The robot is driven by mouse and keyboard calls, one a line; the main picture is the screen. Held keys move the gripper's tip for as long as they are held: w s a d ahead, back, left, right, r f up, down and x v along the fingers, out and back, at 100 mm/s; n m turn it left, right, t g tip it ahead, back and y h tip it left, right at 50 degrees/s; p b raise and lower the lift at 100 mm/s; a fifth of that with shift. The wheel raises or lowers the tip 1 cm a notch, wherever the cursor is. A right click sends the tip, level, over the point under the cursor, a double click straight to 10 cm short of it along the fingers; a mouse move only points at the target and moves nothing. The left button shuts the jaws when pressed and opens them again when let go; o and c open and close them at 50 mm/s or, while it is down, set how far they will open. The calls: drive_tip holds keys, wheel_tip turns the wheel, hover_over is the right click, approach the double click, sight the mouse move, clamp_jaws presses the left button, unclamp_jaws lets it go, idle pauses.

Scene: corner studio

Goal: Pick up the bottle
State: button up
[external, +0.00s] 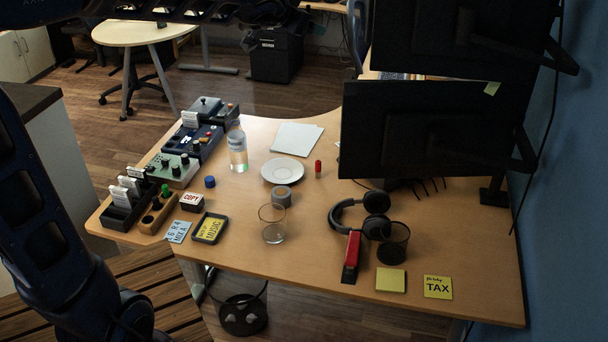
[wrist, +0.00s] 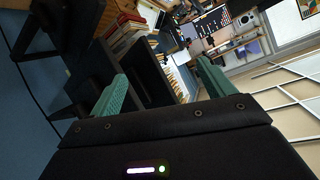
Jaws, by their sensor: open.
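The bottle (external: 237,150) stands upright on the wooden desk (external: 310,245) in the external view, between the row of small devices and a white plate. It is clear with a pale band around it. In the wrist view, my gripper (wrist: 162,85) is open, its two green fingers wide apart with nothing held between them. The bottle does not show in the wrist view. My gripper's fingers cannot be made out in the external view, where dark parts of my arm cross the top and left edges.
The white plate (external: 283,171) and a red cylinder (external: 318,169) lie right of the bottle. Control boxes (external: 193,143) stand close on its left. A clear glass (external: 273,224), headphones (external: 358,212) and a black mesh cup (external: 393,244) are nearer. Large monitors (external: 430,130) block the right.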

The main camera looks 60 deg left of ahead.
drive_tip(key=w+a+t, duration=0.2)
drive_tip(key=w+a, duration=0.2)
drive_tip(key=a, duration=0.6)
drive_tip(key=m+t+h, duration=0.2)
drive_tip(key=t+h, duration=0.3)
hover_over(226, 142)
wheel_tip(226, 142, down, 10)
drive_tip(key=r, duration=0.1)
wheel_tip(226, 142, down, 43)
drive_tip(key=shift+a+r, duration=0.1)
drive_tip(key=shift+a, duration=0.05)
drive_tip(key=shift+w+a, duration=0.15)
drive_tip(key=shift+w, duration=1.05)
drive_tip(key=shift+w+a, duration=0.1)
drive_tip(key=shift+w, duration=1.1)
